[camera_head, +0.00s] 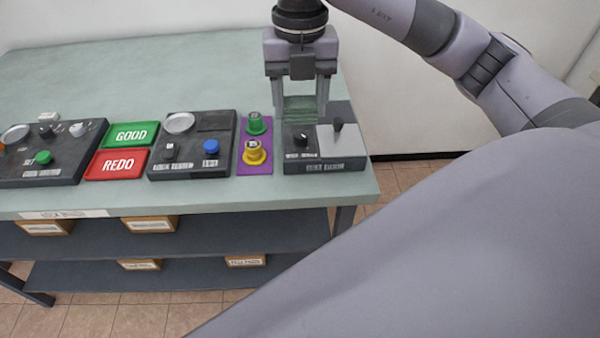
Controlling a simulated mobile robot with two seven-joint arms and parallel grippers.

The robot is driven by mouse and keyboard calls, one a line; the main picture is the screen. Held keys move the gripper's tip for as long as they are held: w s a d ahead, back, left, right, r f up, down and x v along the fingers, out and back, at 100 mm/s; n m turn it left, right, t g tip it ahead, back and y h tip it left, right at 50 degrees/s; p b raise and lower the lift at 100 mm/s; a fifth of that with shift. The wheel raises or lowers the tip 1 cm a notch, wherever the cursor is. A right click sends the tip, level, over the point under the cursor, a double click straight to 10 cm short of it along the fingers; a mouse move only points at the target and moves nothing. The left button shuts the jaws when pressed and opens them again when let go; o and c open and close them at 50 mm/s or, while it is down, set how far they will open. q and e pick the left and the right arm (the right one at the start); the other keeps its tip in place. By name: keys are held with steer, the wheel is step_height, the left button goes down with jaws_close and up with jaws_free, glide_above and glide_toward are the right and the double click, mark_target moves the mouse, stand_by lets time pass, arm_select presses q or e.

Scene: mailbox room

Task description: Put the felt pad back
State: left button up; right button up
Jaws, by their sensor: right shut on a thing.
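My right gripper (301,110) points down at the back of the right-hand dark device (325,165). It is shut on a thin green piece that looks like the felt pad (300,104). The pad shows between the two fingers, just above or at the back of the device; I cannot tell whether it touches. My left gripper is out of view.
The device has a black knob (301,138) and an upright lever (338,127) close to the fingers. Green GOOD (130,135) and red REDO (117,164) trays lie farther left. The table's back (170,70) is clear.

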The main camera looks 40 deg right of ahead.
mark_target(300, 184)
step_height(300, 184, down, 16)
steer(key=shift+f+b, duration=0.1)
steer(key=shift+b, duration=0.25)
steer(key=shift+f, duration=0.1)
steer(key=shift+f, duration=0.15)
steer(key=o, duration=0.9)
steer(key=shift+o, duration=0.2)
step_height(300, 184, up, 7)
steer(key=shift+w+r, duration=0.2)
steer(key=shift+w, duration=0.05)
